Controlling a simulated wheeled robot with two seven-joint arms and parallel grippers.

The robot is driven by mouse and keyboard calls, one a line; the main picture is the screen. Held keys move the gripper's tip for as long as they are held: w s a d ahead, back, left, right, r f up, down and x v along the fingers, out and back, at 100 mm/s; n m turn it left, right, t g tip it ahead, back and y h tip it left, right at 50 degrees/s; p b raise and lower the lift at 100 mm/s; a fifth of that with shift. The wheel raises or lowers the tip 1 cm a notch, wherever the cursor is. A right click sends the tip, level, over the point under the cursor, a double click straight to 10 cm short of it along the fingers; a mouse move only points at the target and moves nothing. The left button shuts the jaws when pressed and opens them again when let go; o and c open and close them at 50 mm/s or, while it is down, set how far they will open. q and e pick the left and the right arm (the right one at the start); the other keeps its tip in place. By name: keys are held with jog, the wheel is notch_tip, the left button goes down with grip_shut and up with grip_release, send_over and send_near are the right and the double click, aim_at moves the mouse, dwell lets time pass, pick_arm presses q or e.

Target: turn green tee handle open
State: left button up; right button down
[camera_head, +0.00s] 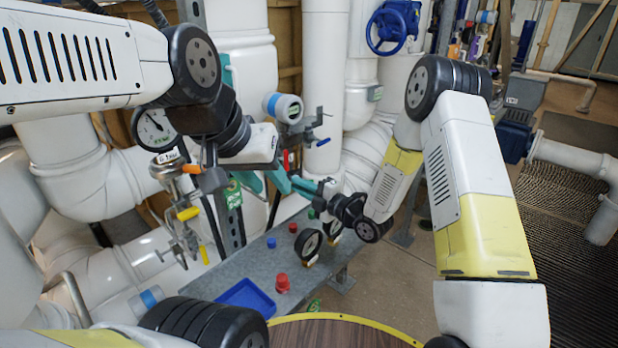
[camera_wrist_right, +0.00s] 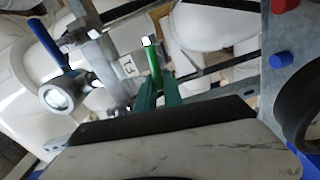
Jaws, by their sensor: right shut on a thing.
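The green tee handle (camera_wrist_right: 152,62) shows in the right wrist view as a slim green bar with a pale end, near a steel pipe fitting. My right gripper (camera_wrist_right: 159,92) is shut on its lower part between green fingers. In the head view the right gripper (camera_head: 278,180) reaches in from the right, in front of the white pipes, and the handle cannot be made out there. My left gripper (camera_head: 246,178) is close by on the left, pointing down; whether its fingers are apart is unclear.
A blue lever (camera_wrist_right: 42,38) sits beside the fitting. A grey bench (camera_head: 262,262) below carries a red knob (camera_head: 282,283), a blue tray (camera_head: 247,297) and black gauges (camera_head: 308,243). A lever valve with yellow grips (camera_head: 188,213) stands left. A blue handwheel (camera_head: 392,27) is behind.

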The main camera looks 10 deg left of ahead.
jog(key=shift+f+n, duration=0.25)
jog(key=shift+n, duration=0.45)
jog(key=c, duration=1.5)
grip_release()
jog(key=shift+d, duration=0.1)
jog(key=v, duration=0.7)
jog(key=shift+s+d, duration=0.2)
jog(key=shift+d, duration=0.1)
